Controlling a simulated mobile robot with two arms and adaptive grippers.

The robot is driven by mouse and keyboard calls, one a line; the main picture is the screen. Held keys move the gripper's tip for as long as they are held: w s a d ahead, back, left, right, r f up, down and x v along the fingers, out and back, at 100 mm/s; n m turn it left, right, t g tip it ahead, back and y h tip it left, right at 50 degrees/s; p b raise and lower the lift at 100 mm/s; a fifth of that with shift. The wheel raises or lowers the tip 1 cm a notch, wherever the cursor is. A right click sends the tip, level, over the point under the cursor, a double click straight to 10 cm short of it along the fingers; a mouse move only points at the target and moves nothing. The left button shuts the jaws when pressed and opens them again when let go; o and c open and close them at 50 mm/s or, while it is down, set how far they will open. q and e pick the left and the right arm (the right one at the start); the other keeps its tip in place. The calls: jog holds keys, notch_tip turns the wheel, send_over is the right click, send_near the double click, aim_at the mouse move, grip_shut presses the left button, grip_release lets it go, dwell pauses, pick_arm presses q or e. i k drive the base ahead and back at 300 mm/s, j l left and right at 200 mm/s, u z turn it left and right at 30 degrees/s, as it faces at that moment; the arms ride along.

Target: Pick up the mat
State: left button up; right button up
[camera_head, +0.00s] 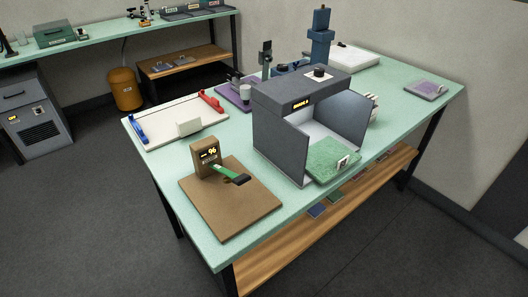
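A green, rough-textured mat (329,156) lies at the open front of a grey box-shaped booth (290,109). A small white tag with dark marks (342,162) sits on its front right part. The mat lies between the booth's two side walls, and its front edge reaches the booth's opening. Other flat purple pieces lie on the same table, one at the far right (433,89) and one behind the booth, partly hidden. Neither of my grippers is in view.
The booth stands on a mint-green table (232,242). A brown board (246,213) with a display post and green-handled tool is at front left. A white tray (165,120) with blue and red ends lies behind it. A wooden shelf (264,264) runs below.

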aim_at(328, 158)
jog(key=i+l+u, duration=0.2)
jog(key=l+u, duration=0.25)
jog(key=i+l+u, duration=0.1)
jog(key=l+u, duration=1.3)
jog(key=k+l, duration=0.05)
